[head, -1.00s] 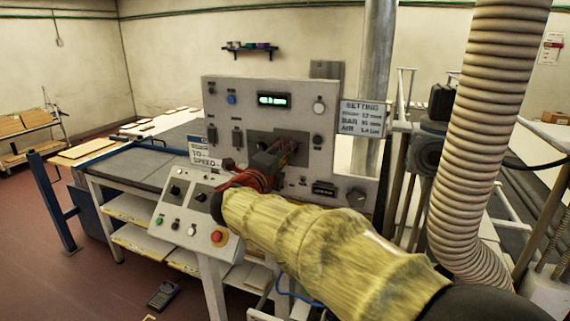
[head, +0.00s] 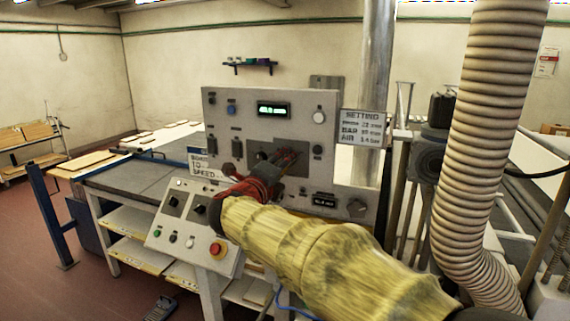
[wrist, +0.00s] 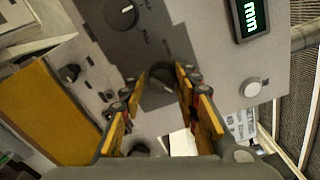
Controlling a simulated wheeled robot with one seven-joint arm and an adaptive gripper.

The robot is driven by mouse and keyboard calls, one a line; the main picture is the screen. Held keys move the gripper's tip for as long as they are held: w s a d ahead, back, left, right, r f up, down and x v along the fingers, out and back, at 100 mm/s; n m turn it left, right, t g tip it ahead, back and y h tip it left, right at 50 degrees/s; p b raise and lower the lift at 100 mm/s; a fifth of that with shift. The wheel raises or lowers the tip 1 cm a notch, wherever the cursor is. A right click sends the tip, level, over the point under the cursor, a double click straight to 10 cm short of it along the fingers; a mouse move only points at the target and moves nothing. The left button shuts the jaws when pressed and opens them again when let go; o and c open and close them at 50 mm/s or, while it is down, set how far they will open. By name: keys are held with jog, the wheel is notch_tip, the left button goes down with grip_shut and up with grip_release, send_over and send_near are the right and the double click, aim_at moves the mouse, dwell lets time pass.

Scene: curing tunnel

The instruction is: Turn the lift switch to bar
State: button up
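The upright grey control panel (head: 215,115) stands in the middle of the head view, with a darker plate (head: 256,146) near its centre. My gripper (head: 290,155) is in front of that plate and hides part of it. In the wrist view my gripper (wrist: 160,72) is open, its two orange-padded fingers apart. A dark round knob (wrist: 161,98) shows between the fingers; I cannot tell whether either finger touches it. Another dark knob (wrist: 122,14) with marks around it is on the darker plate above. The labels are too small to tell which knob is the lift switch.
A sloping lower console (head: 158,237) with knobs and a red button (head: 217,250) is below left of my arm. A settings sign (head: 362,130) is at the panel's right edge. A ribbed hose (head: 485,130) hangs at right. Open floor (head: 30,240) is at left.

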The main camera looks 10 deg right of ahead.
jog(key=o, duration=0.3)
jog(key=v, duration=1.2)
